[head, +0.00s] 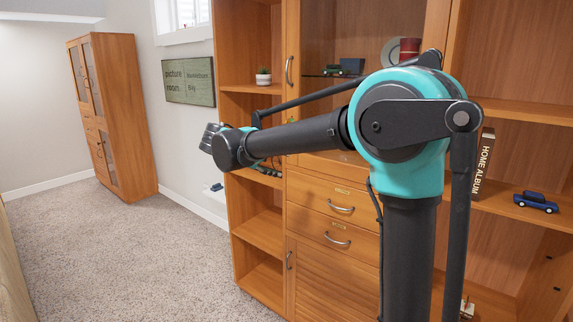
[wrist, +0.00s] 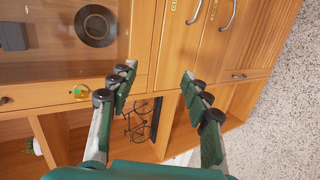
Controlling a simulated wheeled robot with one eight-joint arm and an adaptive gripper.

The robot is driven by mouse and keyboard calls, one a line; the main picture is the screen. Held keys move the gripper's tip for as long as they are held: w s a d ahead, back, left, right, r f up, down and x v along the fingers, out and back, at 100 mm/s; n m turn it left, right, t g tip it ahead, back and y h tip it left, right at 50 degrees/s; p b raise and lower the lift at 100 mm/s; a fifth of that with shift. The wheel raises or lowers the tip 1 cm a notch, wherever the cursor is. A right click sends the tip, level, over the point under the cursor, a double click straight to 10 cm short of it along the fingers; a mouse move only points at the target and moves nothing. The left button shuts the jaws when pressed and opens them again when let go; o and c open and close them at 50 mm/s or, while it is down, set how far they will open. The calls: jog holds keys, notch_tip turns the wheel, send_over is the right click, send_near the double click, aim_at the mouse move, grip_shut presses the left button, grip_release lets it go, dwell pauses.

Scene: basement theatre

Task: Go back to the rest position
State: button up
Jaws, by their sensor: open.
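My gripper (wrist: 158,74) is open in the wrist view. Its two green and grey fingers stand apart, with nothing between the tips. Behind them is the wooden cabinet front, seen turned on its side. In the head view my arm reaches left across the wooden cabinet (head: 330,190), and its dark end is in front of the cabinet's left side. The fingers cannot be made out clearly there.
The cabinet shelves hold a potted cactus (head: 263,76), a dark green toy vehicle (head: 350,66), a red cylinder (head: 409,48), a book (head: 484,163) and a blue toy car (head: 536,202). The wrist view shows a bicycle model (wrist: 138,122). Open carpet (head: 110,250) lies left.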

jog(key=s+d+f+m+g+y, duration=0.25)
jog(key=s+d+f, duration=0.35)
jog(key=d+f, duration=0.6)
jog(key=s+d+f+m+g+y, duration=0.1)
jog(key=s+d+f+m+y, duration=0.2)
jog(key=s+f, duration=0.6)
jog(key=s+d+f+m+g+y, duration=0.1)
jog(key=s+d+f+m+y, duration=0.2)
jog(key=s+d+f, duration=0.3)
jog(key=s+f, duration=0.3)
jog(key=s, duration=0.4)
jog(key=shift+d+f, duration=0.35)
jog(key=shift+d, duration=0.05)
